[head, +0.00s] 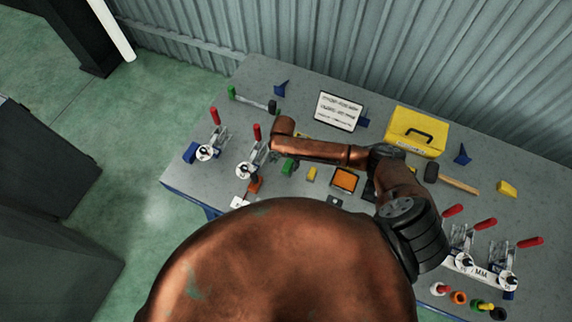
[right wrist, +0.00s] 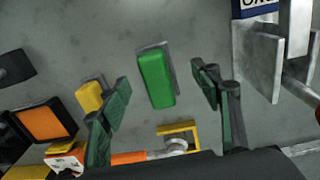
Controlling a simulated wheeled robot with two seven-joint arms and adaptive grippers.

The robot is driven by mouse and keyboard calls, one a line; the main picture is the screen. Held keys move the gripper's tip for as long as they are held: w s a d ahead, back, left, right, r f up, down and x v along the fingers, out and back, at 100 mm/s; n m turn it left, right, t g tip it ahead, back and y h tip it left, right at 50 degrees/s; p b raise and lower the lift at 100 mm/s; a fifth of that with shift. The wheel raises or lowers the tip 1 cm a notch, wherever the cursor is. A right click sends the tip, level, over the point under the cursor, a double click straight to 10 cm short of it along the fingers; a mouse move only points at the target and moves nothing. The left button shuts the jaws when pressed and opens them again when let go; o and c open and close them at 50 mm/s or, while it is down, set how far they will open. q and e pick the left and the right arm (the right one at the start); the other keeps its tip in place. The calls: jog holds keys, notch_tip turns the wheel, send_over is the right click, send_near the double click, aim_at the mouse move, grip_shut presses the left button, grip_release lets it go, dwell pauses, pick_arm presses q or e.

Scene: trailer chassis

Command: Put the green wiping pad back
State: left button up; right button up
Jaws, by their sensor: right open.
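The green wiping pad (right wrist: 157,80) lies on the grey bench top, with a grey edge showing along its far and right sides. In the head view a green block that looks like the pad (head: 288,167) shows just below the end of my right arm. My right gripper (right wrist: 163,88) is open, with one finger on each side of the pad in the right wrist view. The pad appears beyond the fingers, and I see no contact. The gripper is mostly hidden in the head view. My left gripper is not in view.
Around the pad are a yellow block (right wrist: 90,96), an orange-topped black box (right wrist: 43,124), a yellow frame (right wrist: 180,130) and an orange-handled tool (right wrist: 130,157). Metal clamp parts (right wrist: 258,60) stand close on the right. A yellow case (head: 416,130) stands farther back.

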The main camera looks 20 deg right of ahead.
aim_at(285, 165)
notch_tip(285, 165, up, 10)
jog(key=shift+w+a+f, duration=0.15)
dwell(0.4)
